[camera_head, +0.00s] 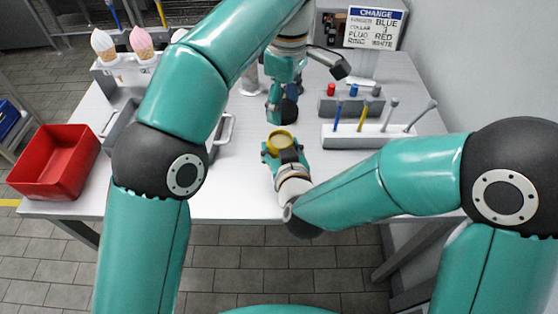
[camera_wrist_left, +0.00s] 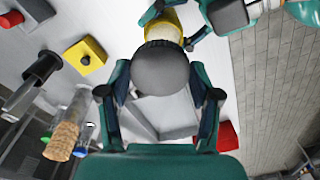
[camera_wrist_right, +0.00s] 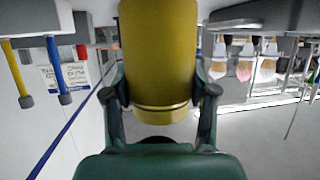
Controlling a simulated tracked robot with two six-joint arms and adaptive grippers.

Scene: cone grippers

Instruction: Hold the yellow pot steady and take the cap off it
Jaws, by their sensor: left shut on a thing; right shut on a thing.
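The yellow pot (camera_head: 281,139) is near the front middle of the table in the head view. My right gripper (camera_head: 284,155) is shut around its sides. In the right wrist view the pot (camera_wrist_right: 158,55) fills the space between both fingers (camera_wrist_right: 158,95). The dark grey round cap (camera_head: 289,111) is in my left gripper (camera_head: 281,104), just behind the pot. In the left wrist view the cap (camera_wrist_left: 160,70) sits between the left fingers (camera_wrist_left: 161,95) and partly covers the pot (camera_wrist_left: 185,16). The pot's round rim shows uncovered in the head view, with the cap apart from it.
A grey tray with handles (camera_head: 226,130) is left of the pot, partly behind my left arm. A red bin (camera_head: 60,160) stands at the table's left end. A tool rack (camera_head: 350,140) and a block with coloured pegs (camera_head: 333,106) stand to the right. Ice cream cones (camera_head: 104,44) stand back left.

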